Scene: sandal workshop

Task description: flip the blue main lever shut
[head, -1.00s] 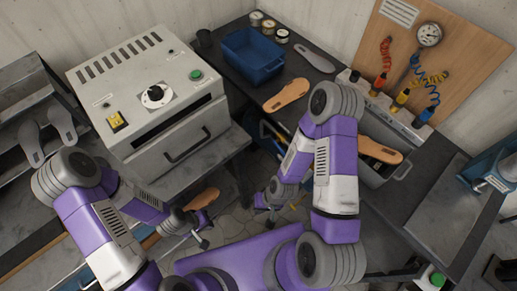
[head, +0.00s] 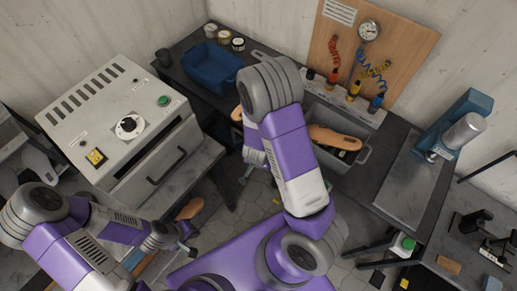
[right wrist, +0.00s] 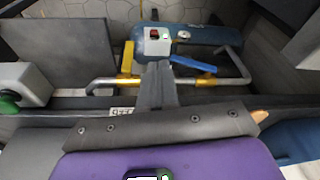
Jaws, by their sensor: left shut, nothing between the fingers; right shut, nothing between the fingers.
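In the head view I cannot make out the lever, and my right arm hides most of that gripper. My left gripper (head: 187,250) is shut and empty, low in front of the grey oven (head: 122,125), away from the lever.
A blue tank (right wrist: 205,38) with a red-switched box (right wrist: 154,40) lies behind the pipe. A blue press (head: 462,125) stands at right.

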